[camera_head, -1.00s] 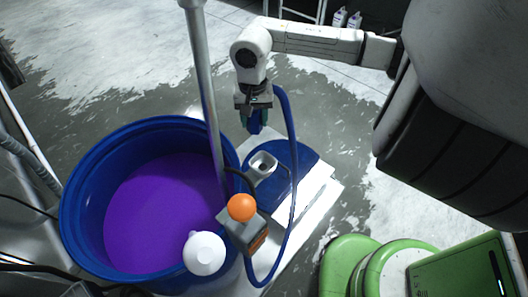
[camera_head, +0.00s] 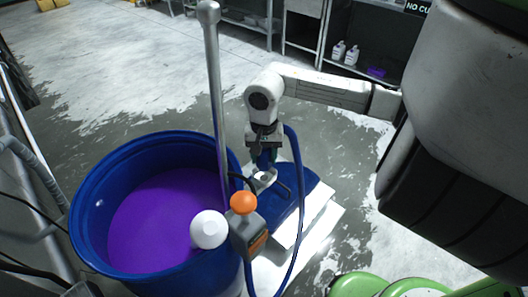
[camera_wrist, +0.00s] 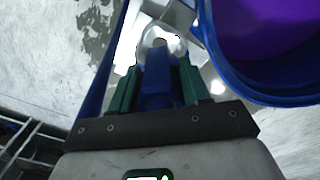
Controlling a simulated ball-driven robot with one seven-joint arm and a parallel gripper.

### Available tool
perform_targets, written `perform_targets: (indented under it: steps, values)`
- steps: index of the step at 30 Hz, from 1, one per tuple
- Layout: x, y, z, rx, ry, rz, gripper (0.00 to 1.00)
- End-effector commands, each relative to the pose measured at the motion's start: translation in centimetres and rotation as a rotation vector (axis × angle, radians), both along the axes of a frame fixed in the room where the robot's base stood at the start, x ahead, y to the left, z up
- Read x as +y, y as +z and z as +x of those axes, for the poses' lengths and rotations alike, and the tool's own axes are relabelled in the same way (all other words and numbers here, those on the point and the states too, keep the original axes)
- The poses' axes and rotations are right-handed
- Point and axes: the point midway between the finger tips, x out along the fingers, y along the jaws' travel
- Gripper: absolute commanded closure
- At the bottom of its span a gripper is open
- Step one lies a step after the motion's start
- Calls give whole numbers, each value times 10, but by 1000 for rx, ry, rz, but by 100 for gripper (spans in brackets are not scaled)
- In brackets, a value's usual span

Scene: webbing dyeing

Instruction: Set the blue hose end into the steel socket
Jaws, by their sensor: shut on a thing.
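My gripper (camera_head: 266,160) points down with its green fingers shut on the blue hose end (camera_wrist: 158,88). The blue hose (camera_head: 299,205) loops from it down the right side. The steel socket (camera_head: 262,178), a pale metal cup, sits on a blue-topped stand directly below the fingers in the head view. In the wrist view, the socket (camera_wrist: 172,42) lies just past the hose end's tip, nearly in line with it. The fingers partly cover the socket in the head view, and I cannot tell whether the tip is touching or inside it.
A blue barrel (camera_head: 88,225) of purple dye stands left of the socket. A steel pole (camera_head: 215,90) rises by its rim, with an orange knob (camera_head: 243,202) and white ball (camera_head: 209,230) nearby. Green rounded equipment (camera_head: 360,285) is at lower right. Open floor lies behind.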

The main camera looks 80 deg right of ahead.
Motion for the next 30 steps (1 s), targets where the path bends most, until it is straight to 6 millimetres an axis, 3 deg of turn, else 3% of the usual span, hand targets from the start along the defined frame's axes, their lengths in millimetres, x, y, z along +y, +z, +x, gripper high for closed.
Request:
perform_targets:
  steps: [18,30]
  values:
    - [0,-42,0,1,1,-1,98]
    - [0,-49,0,0,1,-1,98]
